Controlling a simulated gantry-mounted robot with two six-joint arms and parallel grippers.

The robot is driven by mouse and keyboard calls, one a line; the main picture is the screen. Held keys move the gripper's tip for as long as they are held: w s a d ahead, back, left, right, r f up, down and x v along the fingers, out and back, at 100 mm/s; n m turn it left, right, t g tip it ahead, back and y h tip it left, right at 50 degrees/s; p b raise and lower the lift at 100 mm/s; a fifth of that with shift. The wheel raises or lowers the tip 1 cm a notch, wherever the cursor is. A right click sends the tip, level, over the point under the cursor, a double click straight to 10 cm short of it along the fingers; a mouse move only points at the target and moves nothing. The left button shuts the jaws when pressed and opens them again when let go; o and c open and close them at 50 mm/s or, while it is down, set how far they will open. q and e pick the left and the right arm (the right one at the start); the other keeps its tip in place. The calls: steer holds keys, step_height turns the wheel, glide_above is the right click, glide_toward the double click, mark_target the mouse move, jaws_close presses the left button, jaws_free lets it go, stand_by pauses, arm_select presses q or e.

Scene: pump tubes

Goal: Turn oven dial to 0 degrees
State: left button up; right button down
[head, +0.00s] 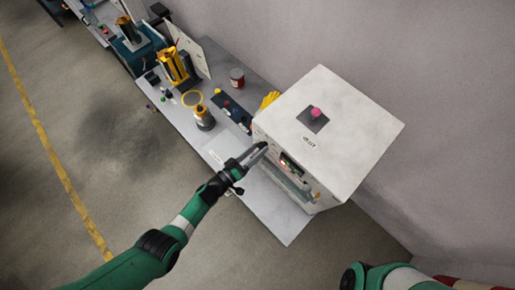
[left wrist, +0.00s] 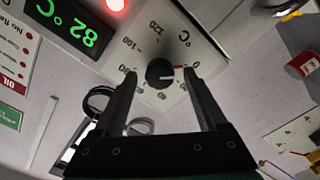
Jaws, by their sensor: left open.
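The white oven (head: 350,125) stands at the right end of the bench, a pink knob on its top. In the left wrist view, its front shows a round black dial (left wrist: 159,73) on a white plate with degree marks. The green display (left wrist: 70,22) reads 82 °C. My left gripper (head: 258,154) is at the oven's front. In the left wrist view its open fingers (left wrist: 161,78) reach either side of the dial; contact is unclear. My right gripper is out of view.
The bench (head: 285,225) holds a yellow device (head: 177,68), a red can (head: 237,78), a yellow-topped pot (head: 204,118) and yellow gloves (head: 269,100) beside the oven. A grey wall stands behind. The floor to the left is clear.

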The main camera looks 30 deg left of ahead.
arm_select(q)
steer(key=p+v, duration=0.3)
steer(key=v, duration=0.8)
